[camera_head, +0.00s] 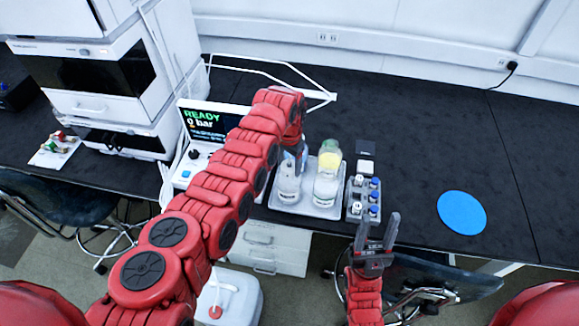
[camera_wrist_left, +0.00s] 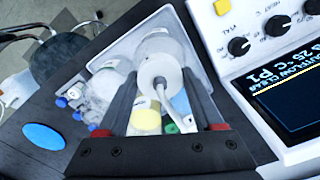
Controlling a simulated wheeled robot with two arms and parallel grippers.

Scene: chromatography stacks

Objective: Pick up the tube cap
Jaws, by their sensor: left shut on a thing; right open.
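A white cap with a curved tube (camera_wrist_left: 161,72) lies between the fingers of my left gripper (camera_wrist_left: 160,82) in the left wrist view. I take it to be the tube cap; the gripper is shut on it. In the head view my left gripper (camera_head: 301,156) hangs over the white tray (camera_head: 306,208), close to the clear bottle (camera_head: 288,187), and my arm hides the cap. My right gripper (camera_head: 377,224) is open and empty in front of the bench edge, below the vial rack.
A grey vial rack (camera_head: 355,209) with blue and white caps stands right of the tray. The instrument with the READY screen (camera_head: 207,123) stands left, partly behind my arm. A blue disc (camera_head: 461,212) lies on the right. The bench's right side is otherwise clear.

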